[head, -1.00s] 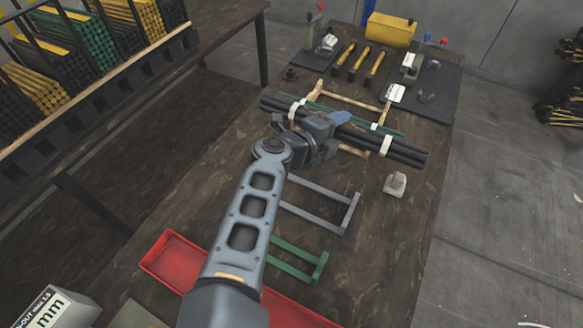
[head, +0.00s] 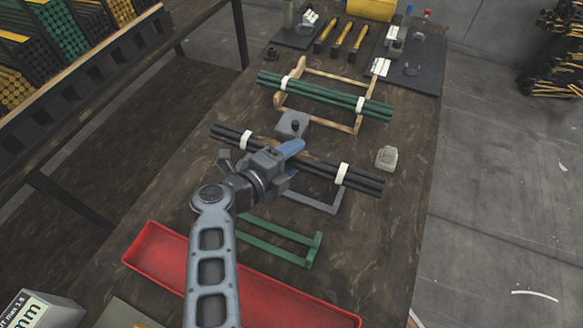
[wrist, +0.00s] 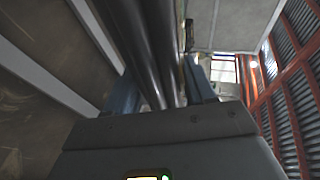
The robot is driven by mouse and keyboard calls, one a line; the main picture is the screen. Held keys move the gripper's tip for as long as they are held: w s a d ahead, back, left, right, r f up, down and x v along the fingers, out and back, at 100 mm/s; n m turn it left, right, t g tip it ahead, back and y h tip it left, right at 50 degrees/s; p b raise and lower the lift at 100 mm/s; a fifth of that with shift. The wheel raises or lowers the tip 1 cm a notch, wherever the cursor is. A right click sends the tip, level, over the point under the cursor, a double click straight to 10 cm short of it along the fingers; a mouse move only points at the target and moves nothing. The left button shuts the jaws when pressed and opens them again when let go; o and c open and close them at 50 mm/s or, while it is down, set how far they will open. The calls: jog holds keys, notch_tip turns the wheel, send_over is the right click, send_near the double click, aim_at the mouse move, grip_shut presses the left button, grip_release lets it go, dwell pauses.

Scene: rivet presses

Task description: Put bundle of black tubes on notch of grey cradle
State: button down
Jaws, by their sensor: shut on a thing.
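A bundle of black tubes (head: 365,183) with two white bands is in my gripper (head: 283,157), which is shut around its middle. The black tubes (wrist: 152,45) also run between the blue fingers in the wrist view. The grey cradle (head: 318,203) lies on the table under the right part of the bundle. The bundle and my gripper hide much of the cradle and its notches. I cannot tell whether the tubes touch it.
Beyond it, a wooden cradle (head: 349,128) bears a bundle of green tubes (head: 325,97). A grey block (head: 292,124) stands between the bundles. A green cradle (head: 285,254) and red tray (head: 250,290) lie nearer. A pale block (head: 386,158) stands right.

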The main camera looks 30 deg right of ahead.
jog(key=shift+f+b, duration=1.1)
jog(key=shift+f, duration=0.65)
jog(key=shift+f, duration=0.15)
jog(key=shift+c, duration=1.9)
grip_release()
jog(key=shift+a, duration=0.35)
jog(key=b+v, duration=0.1)
jog(key=v, duration=0.6)
jog(key=shift+d+b, duration=0.1)
jog(key=shift+b, duration=0.2)
